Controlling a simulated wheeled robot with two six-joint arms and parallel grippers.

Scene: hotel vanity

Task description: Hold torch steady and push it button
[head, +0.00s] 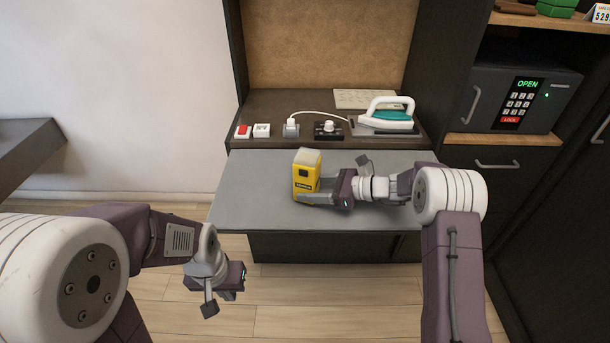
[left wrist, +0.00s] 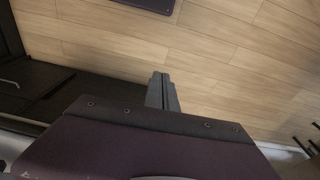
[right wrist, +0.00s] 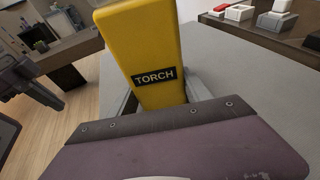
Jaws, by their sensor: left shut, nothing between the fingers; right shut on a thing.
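The yellow torch (head: 307,170) stands upright on the grey pull-out surface (head: 250,195), with a pale top and a black TORCH label. My right gripper (head: 318,198) is shut around its lower part from the right. In the right wrist view the torch (right wrist: 152,45) rises between the fingers (right wrist: 160,105). A small dark mark that may be its button shows on its side in the head view. My left gripper (head: 228,294) is shut and empty, low at the front left, off the surface and apart from the torch. In the left wrist view its fingers (left wrist: 161,92) are together above the floor.
Behind the torch, a shelf (head: 285,105) holds a red switch (head: 243,131), a white switch (head: 262,130), a plug (head: 291,128), a black dial box (head: 328,131) and an iron (head: 385,114). A safe (head: 515,95) stands right. The surface left of the torch is clear.

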